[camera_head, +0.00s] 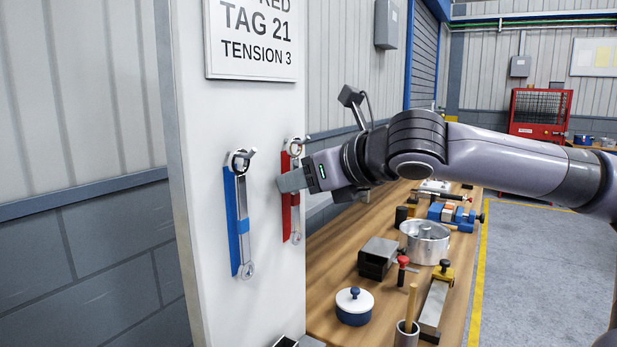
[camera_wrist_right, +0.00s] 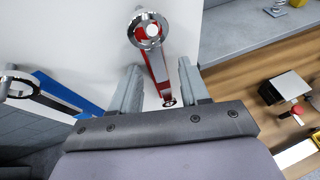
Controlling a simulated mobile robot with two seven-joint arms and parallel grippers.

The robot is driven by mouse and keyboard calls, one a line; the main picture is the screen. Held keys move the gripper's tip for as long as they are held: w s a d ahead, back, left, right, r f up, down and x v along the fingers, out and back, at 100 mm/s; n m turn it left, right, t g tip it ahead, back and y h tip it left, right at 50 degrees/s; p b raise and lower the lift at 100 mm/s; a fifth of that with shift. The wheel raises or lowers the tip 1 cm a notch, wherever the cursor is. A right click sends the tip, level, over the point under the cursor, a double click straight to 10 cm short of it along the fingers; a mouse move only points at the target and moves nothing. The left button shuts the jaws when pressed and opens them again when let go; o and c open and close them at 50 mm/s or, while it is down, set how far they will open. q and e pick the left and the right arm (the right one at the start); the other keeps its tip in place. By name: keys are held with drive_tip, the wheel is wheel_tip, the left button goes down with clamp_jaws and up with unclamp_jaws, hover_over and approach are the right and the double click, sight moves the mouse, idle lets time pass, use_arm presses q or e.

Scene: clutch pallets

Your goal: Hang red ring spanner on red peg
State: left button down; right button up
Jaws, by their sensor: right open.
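The red ring spanner (camera_head: 295,215) is upright on the white panel, its silver shaft against a red strip. Its top ring is at the red peg (camera_head: 297,143), and in the wrist view the ring appears to be around the peg (camera_wrist_right: 152,31). The spanner's shaft (camera_wrist_right: 157,66) runs down between the fingers of my right gripper (camera_wrist_right: 157,80). That gripper (camera_head: 288,182) is open, with one finger on either side of the shaft; contact cannot be told. In the head view the gripper partly covers the spanner. My left gripper is out of view.
A blue-marked spanner (camera_head: 242,215) hangs on the panel to the left. A sign (camera_head: 252,38) is above. The wooden bench (camera_head: 335,243) at the right holds a blue pot (camera_head: 354,306), a metal pot (camera_head: 426,243), a dark box (camera_head: 377,260) and several tools.

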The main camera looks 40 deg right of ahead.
drive_tip(key=shift+s, duration=0.1)
drive_tip(key=b+v, duration=0.2)
drive_tip(key=v, duration=0.5)
idle(0.4)
